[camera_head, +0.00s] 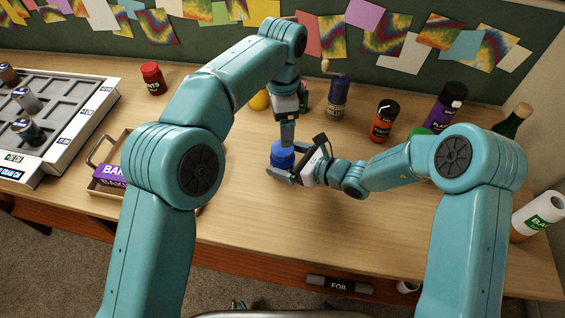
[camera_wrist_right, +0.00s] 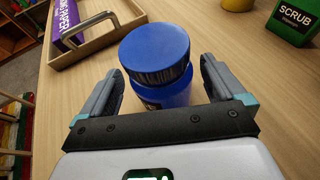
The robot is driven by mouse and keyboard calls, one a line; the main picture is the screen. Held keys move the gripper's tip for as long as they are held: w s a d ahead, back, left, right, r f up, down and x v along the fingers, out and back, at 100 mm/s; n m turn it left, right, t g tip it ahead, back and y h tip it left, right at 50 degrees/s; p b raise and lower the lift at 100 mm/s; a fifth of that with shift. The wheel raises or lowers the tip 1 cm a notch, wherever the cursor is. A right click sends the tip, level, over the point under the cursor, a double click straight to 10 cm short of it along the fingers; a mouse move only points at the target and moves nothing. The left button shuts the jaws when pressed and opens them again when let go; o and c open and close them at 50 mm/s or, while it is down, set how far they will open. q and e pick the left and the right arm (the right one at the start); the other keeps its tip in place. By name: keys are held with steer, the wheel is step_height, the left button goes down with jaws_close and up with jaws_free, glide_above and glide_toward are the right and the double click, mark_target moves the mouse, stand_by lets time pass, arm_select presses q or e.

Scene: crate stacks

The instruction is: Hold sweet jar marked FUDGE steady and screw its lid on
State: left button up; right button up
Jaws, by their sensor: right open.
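A blue jar (camera_head: 282,157) with a blue lid stands upright on the table near the middle. In the right wrist view the jar body (camera_wrist_right: 178,92) shows below the wide, dark-ribbed lid (camera_wrist_right: 155,50), which rests on top and looks slightly tilted; I cannot tell how far it is screwed down. The jar's label is mostly hidden, so FUDGE cannot be read. My right gripper (camera_head: 290,174) is open, its fingers on either side of the jar. My left gripper (camera_head: 288,133) points down just above the lid; its fingers are seen edge-on, so their opening is unclear.
A tray (camera_head: 98,186) with a purple box (camera_head: 110,172) lies to the left, beside a grey compartment rack (camera_head: 70,100). A red jar (camera_head: 152,78) stands behind. Several bottles, including an orange-black one (camera_head: 384,121), stand at the back right. The table front is clear.

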arm_select(q)
steer(key=shift+w, duration=0.1)
arm_select(e)
steer(key=shift+w, duration=0.1)
steer(key=shift+c, duration=1.2)
jaws_close()
arm_select(q)
steer(key=n, duration=1)
steer(key=shift+n, duration=0.3)
steer(key=n, duration=1.2)
